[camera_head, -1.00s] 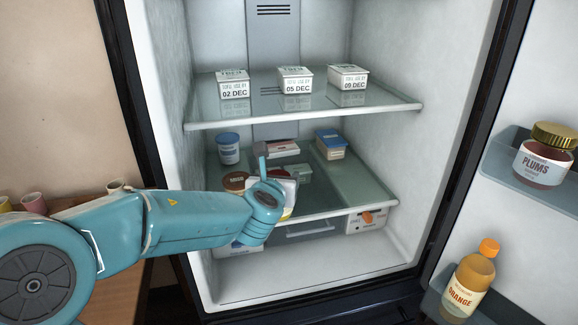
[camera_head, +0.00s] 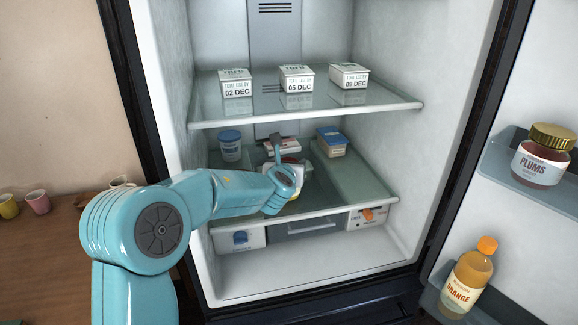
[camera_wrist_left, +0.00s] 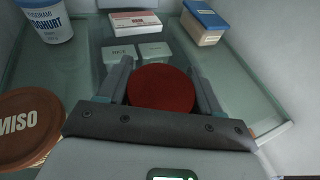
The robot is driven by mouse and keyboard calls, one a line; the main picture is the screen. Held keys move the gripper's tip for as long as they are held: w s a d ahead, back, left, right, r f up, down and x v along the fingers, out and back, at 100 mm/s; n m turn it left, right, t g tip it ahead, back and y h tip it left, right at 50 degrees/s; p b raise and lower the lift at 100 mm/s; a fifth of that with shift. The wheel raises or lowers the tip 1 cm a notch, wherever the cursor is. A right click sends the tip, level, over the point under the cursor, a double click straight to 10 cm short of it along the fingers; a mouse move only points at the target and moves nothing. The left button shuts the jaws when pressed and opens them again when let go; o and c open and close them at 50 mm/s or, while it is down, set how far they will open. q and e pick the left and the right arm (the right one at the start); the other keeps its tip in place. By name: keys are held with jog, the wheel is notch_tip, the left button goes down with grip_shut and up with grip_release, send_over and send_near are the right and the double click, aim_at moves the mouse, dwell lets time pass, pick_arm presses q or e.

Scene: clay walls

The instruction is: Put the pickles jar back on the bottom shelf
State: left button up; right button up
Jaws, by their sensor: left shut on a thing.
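A jar with a round red lid (camera_wrist_left: 162,88) is between the fingers of my left gripper (camera_wrist_left: 160,72) in the wrist view; its label is hidden there, so I cannot read what it holds. In the head view my left gripper (camera_head: 284,166) reaches in over the lower glass shelf (camera_head: 345,181), under the upper one, and largely hides the jar. The gripper is shut on the jar. I cannot tell whether the jar's base touches the glass. My right gripper is not in view.
A yoghurt tub (camera_head: 230,147), a red-and-white box (camera_wrist_left: 135,22), a blue-topped box (camera_head: 331,143) and pale packs (camera_wrist_left: 138,53) stand behind the jar. A miso tub (camera_wrist_left: 28,125) is left. Dated tubs (camera_head: 297,79) sit above. The shelf's right side is clear.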

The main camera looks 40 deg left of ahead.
pick_arm(q)
jog(key=shift+f, duration=0.15)
jog(key=o, duration=1.5)
jog(key=shift+o, duration=0.2)
jog(key=v, duration=1.2)
jog(key=shift+b, duration=0.35)
